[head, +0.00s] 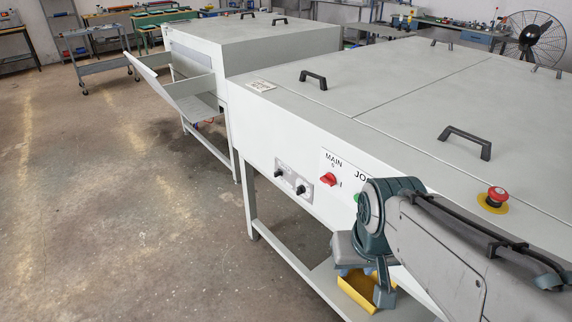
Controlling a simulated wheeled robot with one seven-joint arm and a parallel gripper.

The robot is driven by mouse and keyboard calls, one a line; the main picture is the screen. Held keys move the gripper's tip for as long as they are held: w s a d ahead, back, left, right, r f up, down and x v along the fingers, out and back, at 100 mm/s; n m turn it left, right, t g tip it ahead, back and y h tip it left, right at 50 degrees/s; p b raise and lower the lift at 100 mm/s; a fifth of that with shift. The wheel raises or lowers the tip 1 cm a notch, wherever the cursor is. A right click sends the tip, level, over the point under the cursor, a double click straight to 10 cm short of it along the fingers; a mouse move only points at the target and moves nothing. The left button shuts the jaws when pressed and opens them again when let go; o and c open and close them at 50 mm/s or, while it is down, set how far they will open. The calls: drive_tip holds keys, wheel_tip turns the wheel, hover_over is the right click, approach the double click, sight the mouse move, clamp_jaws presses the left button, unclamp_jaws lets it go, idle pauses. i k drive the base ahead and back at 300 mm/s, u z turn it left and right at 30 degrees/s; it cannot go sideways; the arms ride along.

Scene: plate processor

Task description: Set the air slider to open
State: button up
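The grey plate processor (300,150) stands on the right, with its control side facing the aisle. I cannot make out the air slider; part of the front panel is hidden behind my arm. My gripper (364,275) hangs at the end of my arm, low in front of the machine's side and over the lower shelf. Its fingers are partly hidden and overlap the yellow bin in the picture, so I cannot tell whether it is open or holds anything.
Two black knobs (290,182), a red MAIN switch (328,179) and a partly covered green button (357,197) are on the panel. A red emergency stop (495,197) is on top. A yellow bin (352,284) is on the shelf (320,283). The floor at left is clear.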

sight(279, 173)
drive_tip(key=u, duration=0.05)
drive_tip(key=k, duration=0.65)
drive_tip(key=u, duration=0.55)
drive_tip(key=i, duration=1.75)
drive_tip(key=z, duration=0.6)
